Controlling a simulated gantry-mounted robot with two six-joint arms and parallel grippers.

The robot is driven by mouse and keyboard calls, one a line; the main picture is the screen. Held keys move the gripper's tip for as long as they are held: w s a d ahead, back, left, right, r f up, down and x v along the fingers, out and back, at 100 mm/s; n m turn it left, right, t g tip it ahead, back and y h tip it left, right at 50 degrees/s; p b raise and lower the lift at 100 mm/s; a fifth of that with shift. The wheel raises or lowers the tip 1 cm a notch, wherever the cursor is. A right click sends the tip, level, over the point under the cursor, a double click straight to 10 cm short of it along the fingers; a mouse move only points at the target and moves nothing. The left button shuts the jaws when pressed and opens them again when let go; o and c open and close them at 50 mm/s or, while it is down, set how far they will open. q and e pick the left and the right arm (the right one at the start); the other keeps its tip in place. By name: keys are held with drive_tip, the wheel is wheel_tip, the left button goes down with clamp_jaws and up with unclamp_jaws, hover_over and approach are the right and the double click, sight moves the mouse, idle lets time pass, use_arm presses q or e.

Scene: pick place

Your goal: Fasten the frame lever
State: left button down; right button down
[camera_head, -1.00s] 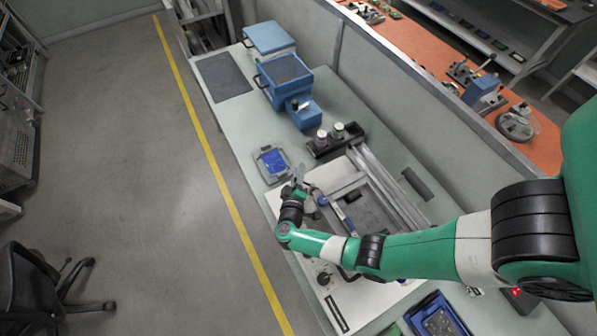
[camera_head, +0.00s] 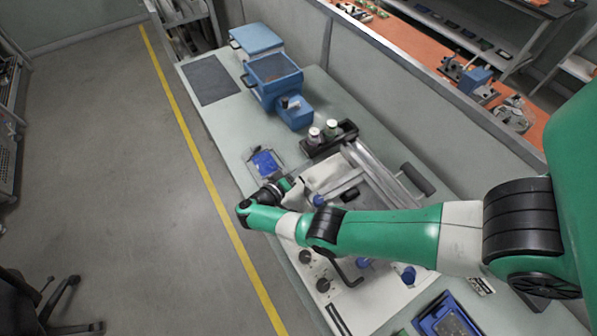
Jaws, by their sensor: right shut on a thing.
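The machine with the metal frame (camera_head: 372,178) stands on the bench, partly covered by my right arm. A dark bar handle (camera_head: 417,179) shows at the frame's right side. A blue knob (camera_head: 319,200) shows beside my right gripper. My right gripper (camera_head: 291,184) is at the frame's near left corner, shut on what appears to be the frame lever; the arm and wrist hide most of the grip, and I cannot tell the lever's exact position. My left gripper is out of view.
A blue board in a fixture (camera_head: 264,163) lies close beyond my right gripper. A black holder with bottles (camera_head: 330,140) and blue bins (camera_head: 274,76) stand farther back. A blue tray (camera_head: 447,316) is at the front right. Black knobs (camera_head: 305,256) stand on the machine's white panel.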

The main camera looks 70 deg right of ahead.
drive_tip(key=shift+s+d+m+g+y+b, duration=0.15)
drive_tip(key=shift+s+m+g+y+b, duration=0.15)
drive_tip(key=shift+m+g+y+b, duration=0.25)
drive_tip(key=c, duration=0.7)
unclamp_jaws()
drive_tip(key=b+v, duration=0.1)
drive_tip(key=v, duration=0.2)
drive_tip(key=b+v, duration=0.1)
drive_tip(key=v, duration=0.3)
drive_tip(key=b+v, duration=0.2)
drive_tip(key=v, duration=0.1)
drive_tip(key=shift+w+a+f, duration=0.2)
drive_tip(key=shift+a+f, duration=0.05)
drive_tip(key=shift+f, duration=0.1)
drive_tip(key=shift+w+a+r, duration=0.25)
drive_tip(key=shift+a+r, duration=0.05)
drive_tip(key=shift+a, duration=0.15)
